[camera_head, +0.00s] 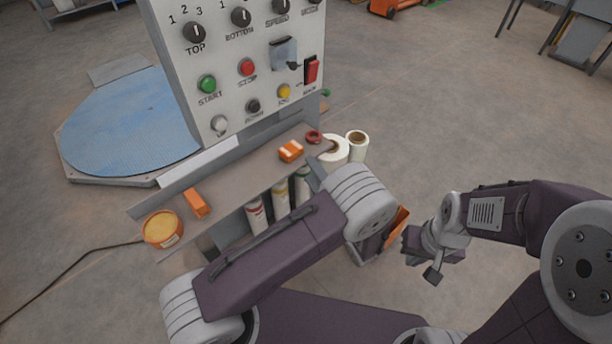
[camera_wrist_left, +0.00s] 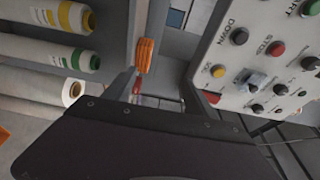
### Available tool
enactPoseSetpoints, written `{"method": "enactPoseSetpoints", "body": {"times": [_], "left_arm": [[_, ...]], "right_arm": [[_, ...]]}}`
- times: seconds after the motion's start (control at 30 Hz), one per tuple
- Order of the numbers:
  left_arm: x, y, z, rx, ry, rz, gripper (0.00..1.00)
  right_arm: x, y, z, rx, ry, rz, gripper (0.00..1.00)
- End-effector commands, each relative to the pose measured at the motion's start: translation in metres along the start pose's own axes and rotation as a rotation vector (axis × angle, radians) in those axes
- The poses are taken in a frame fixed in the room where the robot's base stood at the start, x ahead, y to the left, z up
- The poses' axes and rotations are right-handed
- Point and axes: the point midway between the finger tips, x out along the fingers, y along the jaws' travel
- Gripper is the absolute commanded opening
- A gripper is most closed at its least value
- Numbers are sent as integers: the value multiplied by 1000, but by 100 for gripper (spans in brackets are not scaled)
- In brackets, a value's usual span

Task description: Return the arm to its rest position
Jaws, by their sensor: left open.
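My left arm (camera_head: 270,250) reaches in from the lower left, bent at a grey joint in front of the shelf. An orange ribbed item (camera_wrist_left: 146,55) lies beyond the fingers. My right gripper (camera_head: 424,260) hangs over bare floor at the right, its small dark fingers apart and empty.
The control panel (camera_head: 245,60) stands behind a shelf (camera_head: 240,165) with orange items and a yellow tub (camera_head: 162,229). White rolls (camera_head: 357,143) stand right of the shelf, close to my left arm. A blue turntable (camera_head: 130,125) lies left.

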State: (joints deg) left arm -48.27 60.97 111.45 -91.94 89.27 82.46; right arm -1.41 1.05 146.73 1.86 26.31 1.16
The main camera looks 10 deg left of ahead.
Motion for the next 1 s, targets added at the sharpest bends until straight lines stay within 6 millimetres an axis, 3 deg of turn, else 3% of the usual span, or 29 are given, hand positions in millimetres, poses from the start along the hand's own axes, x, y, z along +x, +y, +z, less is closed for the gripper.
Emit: {"method": "enactPoseSetpoints", "body": {"times": [0.43, 0.53, 0.57, 0.63, 0.7, 0.73, 0.8, 0.9, 1.0], "left_arm": [[1, -3, 3, 4, -20, 8, 65], [16, -8, 40, 52, -162, 98, 65], [20, -10, 61, 73, -236, 154, 65], [22, -13, 121, 114, -440, 349, 65], [0, -10, 183, 101, -643, 636, 65], [-17, -8, 204, 64, -711, 777, 65], [-57, -5, 224, -82, -789, 1069, 65], [-90, -11, 212, -369, -763, 1328, 65], [-94, -25, 194, -615, -687, 1411, 65]], "right_arm": [[0, 0, 0, 0, 1, 0, 0], [-6, 0, -1, 0, 1, 0, 0], [-8, 0, -1, 0, 1, 0, 0], [-16, 0, -2, 0, 1, 0, 0], [-25, 0, -3, 0, 1, 0, 0], [-29, -1, -3, 0, 1, 0, 0], [-37, -1, -4, 0, 1, 0, 0], [-45, -1, -5, 0, 1, 0, 0], [-50, -1, -6, 0, 1, 0, 0]]}}
